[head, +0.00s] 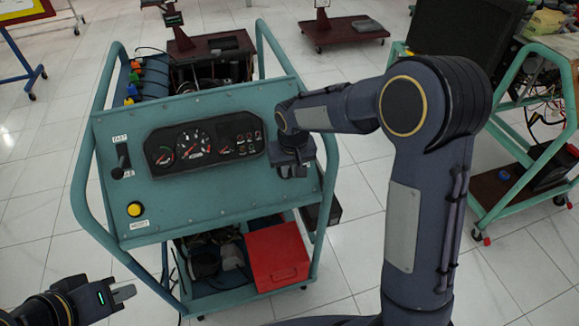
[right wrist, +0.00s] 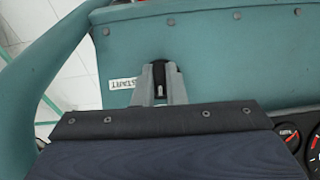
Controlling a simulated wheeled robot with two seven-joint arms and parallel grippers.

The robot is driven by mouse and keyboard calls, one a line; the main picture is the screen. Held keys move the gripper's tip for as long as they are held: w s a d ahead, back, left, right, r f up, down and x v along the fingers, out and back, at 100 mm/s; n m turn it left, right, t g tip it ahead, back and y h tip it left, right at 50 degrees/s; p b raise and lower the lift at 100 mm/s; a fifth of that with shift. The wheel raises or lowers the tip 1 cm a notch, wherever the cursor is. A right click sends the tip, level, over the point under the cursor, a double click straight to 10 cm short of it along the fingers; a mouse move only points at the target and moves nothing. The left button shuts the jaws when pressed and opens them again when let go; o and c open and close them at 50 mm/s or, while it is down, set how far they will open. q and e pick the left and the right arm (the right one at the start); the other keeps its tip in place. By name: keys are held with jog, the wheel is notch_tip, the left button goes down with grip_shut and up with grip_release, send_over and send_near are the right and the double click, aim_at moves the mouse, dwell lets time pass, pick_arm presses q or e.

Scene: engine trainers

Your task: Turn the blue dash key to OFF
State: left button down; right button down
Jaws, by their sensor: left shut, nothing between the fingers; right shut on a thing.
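The teal dash panel (head: 190,195) of an engine trainer faces me in the head view. My right gripper (head: 293,170) is at the panel's right side, right of the gauges. In the right wrist view its fingers (right wrist: 160,94) are shut on the key, against a round black switch (right wrist: 160,68) on the panel. The key is mostly hidden between the fingers and no blue shows, so its angle cannot be told. A label reading START (right wrist: 123,83) is beside the switch, upside down in this view. My left gripper (head: 123,294) is shut and empty at the lower left, away from the panel.
A gauge cluster (head: 207,143) sits mid-panel, with a black lever (head: 122,160) and yellow button (head: 134,209) to its left. The teal tube frame (head: 80,185) surrounds the panel. A red box (head: 277,258) is below. Another trainer stands at right.

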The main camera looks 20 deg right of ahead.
aim_at(290, 175)
jog(key=shift+n, duration=0.3)
jog(key=c, duration=1.5)
grip_release()
jog(key=r, duration=0.2)
jog(key=s+r, duration=0.1)
jog(key=r, duration=0.4)
jog(key=shift+s+r, duration=0.15)
jog(key=shift+r, duration=0.2)
jog(key=s+d+r+m+t+y, duration=0.1)
jog(key=s+d+r+y, duration=0.15)
jog(key=s, duration=0.45)
jog(key=s+d+r+y, duration=0.1)
jog(key=s+d+r, duration=0.25)
jog(key=s, duration=0.35)
jog(key=s+f+t, duration=0.1)
jog(key=s, duration=0.3)
jog(key=s+f, duration=0.1)
jog(key=s, duration=0.3)
jog(key=s+f+m+t, duration=0.1)
jog(key=s, duration=0.3)
jog(key=shift+s+t, duration=0.15)
jog(key=shift+t, duration=0.15)
